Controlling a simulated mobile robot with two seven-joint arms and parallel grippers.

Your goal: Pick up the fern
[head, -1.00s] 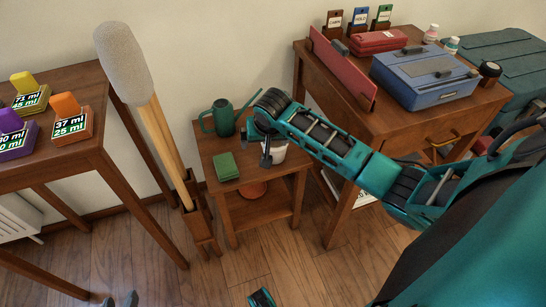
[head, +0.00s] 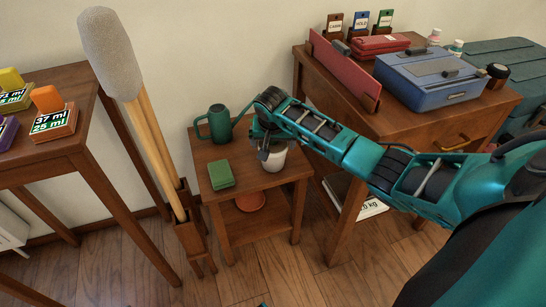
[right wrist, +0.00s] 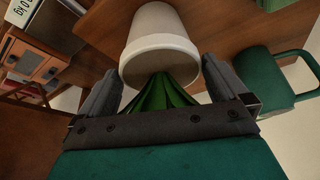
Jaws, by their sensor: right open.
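The fern stands in a white pot (head: 272,160) on the small wooden side table. In the head view my right gripper (head: 266,142) is above the pot and hides the leaves. In the right wrist view the fern's green leaves (right wrist: 165,93) stick out of the white pot (right wrist: 158,38) towards my gripper's palm. The right gripper (right wrist: 162,82) is open, with one finger on each side of the leaves near the pot's rim. I cannot tell whether the fingers touch them.
A green watering can (head: 218,123) and a green block (head: 221,174) share the side table (head: 240,188); an orange dish (head: 250,201) is on its lower shelf. A desk (head: 420,122) with a blue box (head: 428,80) stands right. A long padded pole (head: 108,55) stands left.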

